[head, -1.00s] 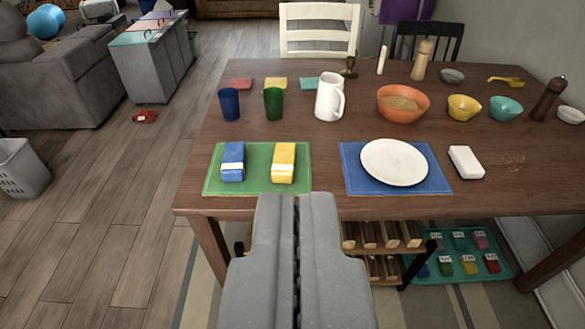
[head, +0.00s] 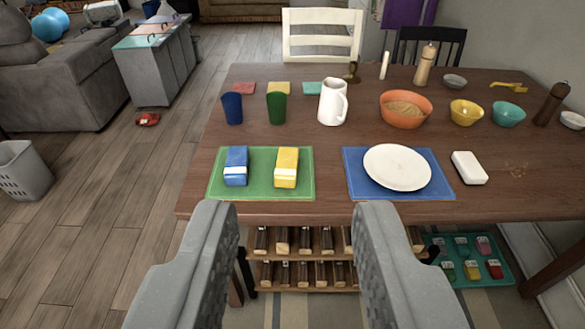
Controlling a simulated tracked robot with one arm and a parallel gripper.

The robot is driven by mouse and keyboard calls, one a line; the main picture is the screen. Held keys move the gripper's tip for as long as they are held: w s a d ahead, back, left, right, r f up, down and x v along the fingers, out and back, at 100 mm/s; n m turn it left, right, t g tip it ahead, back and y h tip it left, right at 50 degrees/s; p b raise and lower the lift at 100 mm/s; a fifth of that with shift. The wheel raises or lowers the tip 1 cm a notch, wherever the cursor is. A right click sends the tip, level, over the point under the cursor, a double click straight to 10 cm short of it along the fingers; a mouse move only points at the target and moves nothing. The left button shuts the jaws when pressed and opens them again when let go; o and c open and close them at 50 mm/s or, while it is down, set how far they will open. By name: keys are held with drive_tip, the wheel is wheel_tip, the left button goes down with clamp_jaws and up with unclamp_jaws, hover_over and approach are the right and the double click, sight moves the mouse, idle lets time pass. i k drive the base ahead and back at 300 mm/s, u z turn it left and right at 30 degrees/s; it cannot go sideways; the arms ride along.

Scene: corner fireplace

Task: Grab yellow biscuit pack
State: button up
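The yellow biscuit pack (head: 286,168) with a white band lies on a green placemat (head: 262,190) near the table's front edge. A blue pack (head: 236,166) of similar shape lies to its left on the same mat. My gripper (head: 297,208) is open and empty, its two fingers wide apart. In the picture the fingertips lie just below the table's front edge, with the yellow pack above and between them. The gripper touches neither pack.
A blue placemat with a white plate (head: 396,167) and a white block (head: 469,168) are to the right. Behind stand a blue cup (head: 232,108), a green cup (head: 277,107), a white jug (head: 333,101) and an orange bowl (head: 405,108). A rack (head: 300,257) stands under the table.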

sight(285, 174)
drive_tip(key=z, duration=0.15)
drive_tip(key=i, duration=0.1)
drive_tip(key=z, duration=2.65)
drive_tip(key=k, duration=1.15)
drive_tip(key=u, duration=2.2)
drive_tip(key=i, duration=0.65)
drive_tip(key=u, duration=0.05)
